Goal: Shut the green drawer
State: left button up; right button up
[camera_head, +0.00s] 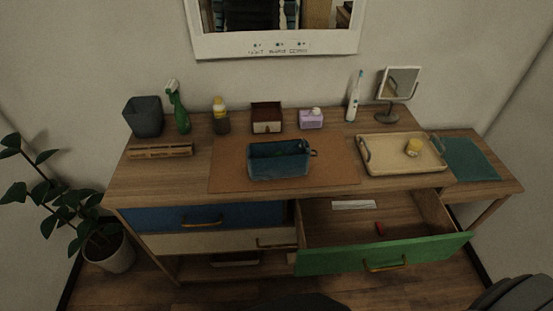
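The green drawer (335,262) is at the lower right of the wooden cabinet. It is pulled well out, and its inside shows from above. Its brass-coloured handle (385,265) is on the green front. A flat white item (354,205) and a small red item (380,228) lie inside. Dark rounded shapes at the bottom edge look like parts of my own body. Neither of my grippers can be made out in this view.
A blue drawer (160,219) and a cream drawer (200,242) on the left look closed. A potted plant (112,255) stands at left.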

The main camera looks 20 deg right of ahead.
aim_at(417, 227)
jog(key=z, duration=1.8)
